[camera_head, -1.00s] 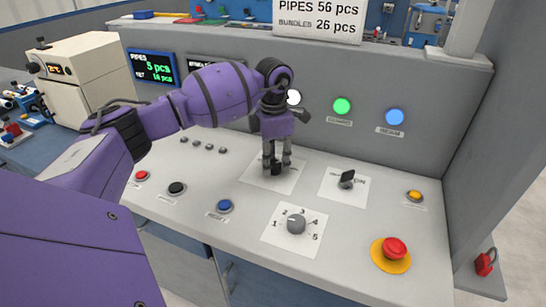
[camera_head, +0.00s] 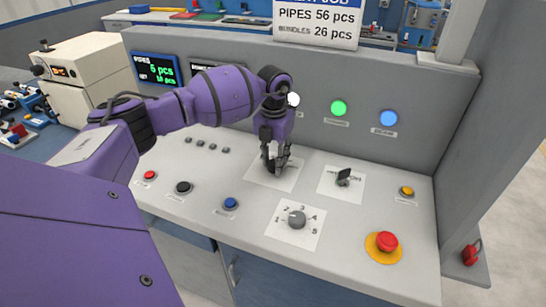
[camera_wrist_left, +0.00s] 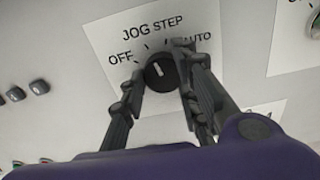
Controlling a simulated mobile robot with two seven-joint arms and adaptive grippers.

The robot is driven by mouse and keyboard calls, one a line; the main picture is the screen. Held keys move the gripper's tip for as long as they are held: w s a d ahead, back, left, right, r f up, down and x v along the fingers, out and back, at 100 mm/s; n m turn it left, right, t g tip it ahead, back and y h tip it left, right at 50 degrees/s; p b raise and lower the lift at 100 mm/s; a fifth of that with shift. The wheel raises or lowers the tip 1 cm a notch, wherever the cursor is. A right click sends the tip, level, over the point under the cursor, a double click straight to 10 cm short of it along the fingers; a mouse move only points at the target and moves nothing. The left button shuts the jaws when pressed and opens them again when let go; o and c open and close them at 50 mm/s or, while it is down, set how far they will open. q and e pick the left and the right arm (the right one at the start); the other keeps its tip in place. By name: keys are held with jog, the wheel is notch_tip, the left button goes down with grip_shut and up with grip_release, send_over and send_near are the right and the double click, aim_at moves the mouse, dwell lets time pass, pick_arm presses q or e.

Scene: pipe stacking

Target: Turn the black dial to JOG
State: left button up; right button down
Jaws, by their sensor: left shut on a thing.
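The black dial (camera_wrist_left: 160,72) sits on a white plate (camera_wrist_left: 100,38) marked OFF, JOG, STEP and AUTO in the left wrist view. Its white pointer line leans slightly left of straight up, roughly toward the JOG mark. My left gripper (camera_wrist_left: 168,88) is shut on the dial, with one finger on each side of it. In the head view my left gripper (camera_head: 275,165) reaches down to the same plate (camera_head: 290,178), and the dial is mostly hidden between its fingers. My right gripper is not in view.
Another black switch (camera_head: 343,177) stands right of the gripper. A grey numbered knob (camera_head: 297,219) is in front, with a red emergency button (camera_head: 386,242) at its right. Red (camera_head: 150,175), black (camera_head: 184,187) and blue (camera_head: 231,203) buttons lie left. The upright panel (camera_head: 300,75) rises behind.

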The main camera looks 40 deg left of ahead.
aim_at(272, 162)
pick_arm(q)
jog(key=shift+w+a+r+n, duration=0.1)
jog(key=shift+a+r+n, duration=0.2)
jog(key=shift+n, duration=0.3)
jog(key=o, duration=1)
jog(key=shift+c, duration=0.2)
jog(key=shift+o, duration=0.4)
jog(key=shift+f, duration=0.1)
notch_tip(272, 162, up, 12)
